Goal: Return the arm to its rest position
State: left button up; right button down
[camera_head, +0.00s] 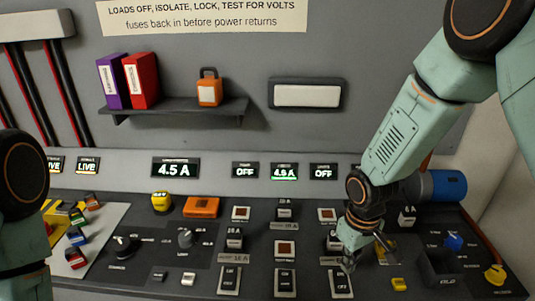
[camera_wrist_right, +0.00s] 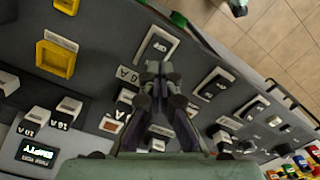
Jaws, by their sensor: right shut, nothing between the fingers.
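My right arm (camera_head: 405,120) reaches in from the upper right in the head view, pale green with dark joints. My right gripper (camera_head: 348,262) hangs low over the right-middle part of the sloped control panel (camera_head: 135,215), in front of some fuses and switches. In the right wrist view the gripper (camera_wrist_right: 160,70) has its fingertips together with nothing between them, over a row of switches. Whether the tips touch the panel I cannot tell. Part of my left arm (camera_head: 20,190) shows at the left edge; its gripper is out of view.
A blue cylinder (camera_head: 442,186) lies behind my right wrist. A yellow frame (camera_wrist_right: 56,58) shows in the wrist view. A shelf (camera_head: 175,110) holds two binders (camera_head: 144,80) and an orange padlock (camera_head: 209,90). Lit displays (camera_head: 175,168) line the panel's back.

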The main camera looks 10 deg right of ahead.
jog(key=s+a+f+m+b, duration=0.1)
jog(key=s+a+f+b, duration=0.1)
jog(key=s+f+b, duration=0.6)
jog(key=s+a+f+m+b, duration=0.1)
jog(key=s+f+b, duration=0.7)
jog(key=s+f, duration=0.9)
notch_tip(320, 180, down, 4)
jog(key=shift+a+r+m, duration=0.25)
jog(key=shift+a+m, duration=0.15)
jog(key=shift+m, duration=0.4)
